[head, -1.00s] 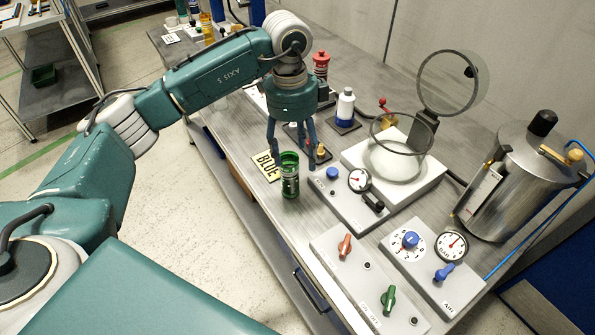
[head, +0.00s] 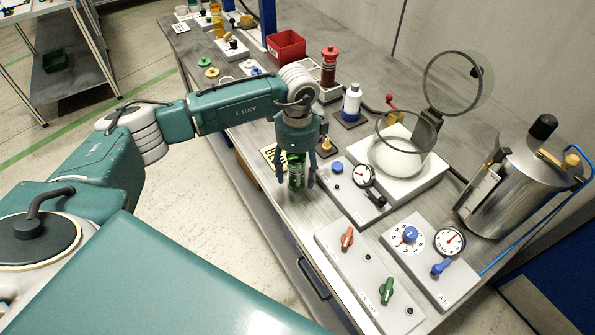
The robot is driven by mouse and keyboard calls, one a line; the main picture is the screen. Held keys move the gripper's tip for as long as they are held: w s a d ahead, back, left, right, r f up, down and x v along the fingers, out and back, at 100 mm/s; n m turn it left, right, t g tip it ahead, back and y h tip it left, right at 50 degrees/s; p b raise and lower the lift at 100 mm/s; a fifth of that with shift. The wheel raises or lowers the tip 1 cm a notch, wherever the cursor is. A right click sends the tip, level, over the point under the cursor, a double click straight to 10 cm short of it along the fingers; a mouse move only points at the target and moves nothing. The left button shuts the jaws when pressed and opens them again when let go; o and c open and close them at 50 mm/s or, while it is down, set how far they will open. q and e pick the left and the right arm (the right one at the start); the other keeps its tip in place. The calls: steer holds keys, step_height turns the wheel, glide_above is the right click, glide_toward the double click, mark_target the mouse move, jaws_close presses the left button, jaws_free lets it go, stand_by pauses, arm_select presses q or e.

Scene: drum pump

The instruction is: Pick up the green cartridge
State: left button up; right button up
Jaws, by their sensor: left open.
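The green cartridge (head: 296,172) stands upright on the grey workbench in the head view, near its front edge. My left gripper (head: 296,180) points down over it, open, with its fingers on either side of the cartridge. The gripper body hides the top of the cartridge. I cannot tell whether the fingers touch it. My right gripper is not in view.
A panel with a gauge (head: 363,175) and blue knob stands just right of the cartridge. A white-and-blue bottle (head: 351,103), a red cartridge (head: 328,66) and a red bin (head: 286,47) stand behind. A steel drum (head: 517,180) is at the right.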

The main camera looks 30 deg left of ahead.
arm_select(q)
steer(key=c, duration=1.4)
